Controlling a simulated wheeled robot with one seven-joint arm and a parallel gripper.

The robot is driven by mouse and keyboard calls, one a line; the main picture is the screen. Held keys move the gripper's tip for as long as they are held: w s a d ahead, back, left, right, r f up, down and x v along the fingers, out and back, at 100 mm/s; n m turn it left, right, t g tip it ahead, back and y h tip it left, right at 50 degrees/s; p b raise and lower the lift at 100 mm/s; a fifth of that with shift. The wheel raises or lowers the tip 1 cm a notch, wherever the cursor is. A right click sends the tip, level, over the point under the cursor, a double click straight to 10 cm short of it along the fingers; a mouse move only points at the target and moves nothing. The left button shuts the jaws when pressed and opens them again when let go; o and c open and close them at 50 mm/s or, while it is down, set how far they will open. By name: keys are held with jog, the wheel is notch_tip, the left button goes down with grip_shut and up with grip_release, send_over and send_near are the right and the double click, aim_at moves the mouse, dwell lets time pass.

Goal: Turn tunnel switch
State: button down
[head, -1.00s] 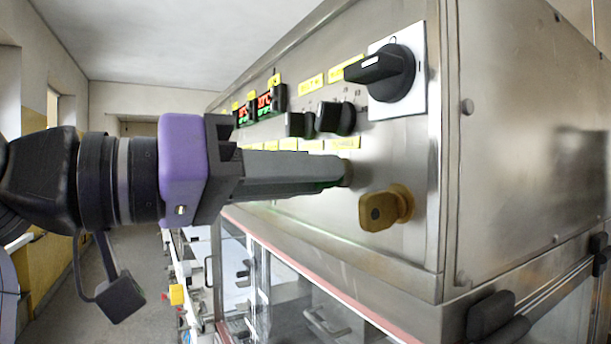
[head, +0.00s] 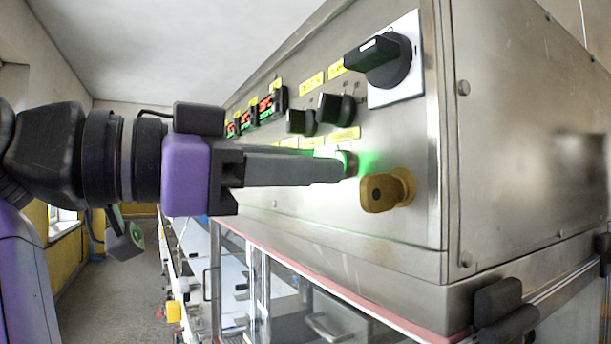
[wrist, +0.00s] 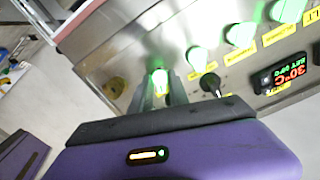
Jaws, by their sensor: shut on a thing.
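The tunnel switch (head: 352,163) appears to be the small round control at my fingertips, at the right end of the lower row on the steel panel. Its label is too small to read. It glows green, and light falls on the panel beside it. In the wrist view the glowing switch (wrist: 160,80) shows between the fingers. My gripper (head: 338,169) reaches in from the left and is shut on this switch. The fingers hide part of it and the rest of the lower row in the head view.
A yellow-brown knob (head: 386,190) sits close to the right of my fingertips. A large black rotary switch (head: 385,60) on a white plate is above. Two black knobs (head: 336,108) and red displays (head: 265,108) are up left. The panel's steel corner (head: 440,170) is at right.

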jog(key=shift+m+b, duration=0.3)
jog(key=shift+m, duration=0.8)
jog(key=c, duration=1.5)
grip_release()
jog(key=b+v, duration=0.1)
jog(key=v, duration=0.6)
jog(key=shift+s+a, duration=0.2)
jog(key=shift+a, duration=0.15)
